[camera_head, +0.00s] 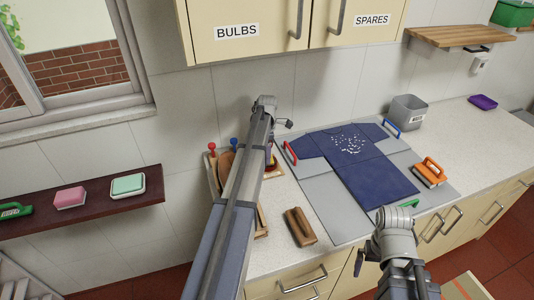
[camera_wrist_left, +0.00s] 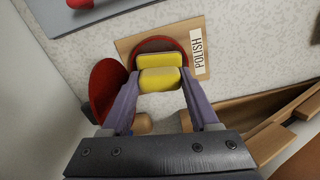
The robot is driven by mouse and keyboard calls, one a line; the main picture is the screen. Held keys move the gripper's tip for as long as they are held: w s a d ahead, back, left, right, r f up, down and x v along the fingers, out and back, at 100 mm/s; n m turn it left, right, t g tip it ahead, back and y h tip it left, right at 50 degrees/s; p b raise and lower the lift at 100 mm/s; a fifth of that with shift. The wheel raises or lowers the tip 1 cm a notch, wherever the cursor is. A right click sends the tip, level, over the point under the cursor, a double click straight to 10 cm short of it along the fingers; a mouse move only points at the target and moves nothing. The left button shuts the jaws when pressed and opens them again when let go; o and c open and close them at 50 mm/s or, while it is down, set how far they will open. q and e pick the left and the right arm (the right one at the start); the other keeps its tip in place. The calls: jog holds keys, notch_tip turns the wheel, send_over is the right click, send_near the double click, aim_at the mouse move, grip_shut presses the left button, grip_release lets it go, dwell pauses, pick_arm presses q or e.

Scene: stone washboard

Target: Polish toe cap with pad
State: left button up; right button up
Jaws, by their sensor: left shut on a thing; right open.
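My left gripper, mostly hidden behind its own arm in the head view, shows in the left wrist view (camera_wrist_left: 160,85). It is shut on a yellow pad (camera_wrist_left: 160,80). The pad is over the open red polish tin (camera_wrist_left: 184,48); whether they touch is unclear. The tin sits on a wooden board with a POLISH label (camera_wrist_left: 198,53). A red lid (camera_wrist_left: 106,82) lies beside it. No toe cap can be clearly made out; a brown rounded object (camera_head: 226,162) is partly behind my left arm. My right gripper (camera_head: 393,240) is open at the front right, its fingers mostly hidden.
A brown wooden block (camera_head: 300,227) lies on the counter. A shelf (camera_head: 95,212) holds sponges at left.

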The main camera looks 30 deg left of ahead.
pick_arm(q)
jog(key=shift+r+p, duration=3.25)
jog(key=shift+r, duration=0.2)
pick_arm(e)
notch_tip(320, 180, up, 7)
pick_arm(q)
jog(key=shift+f, duration=0.15)
pick_arm(e)
jog(key=shift+f, duration=0.15)
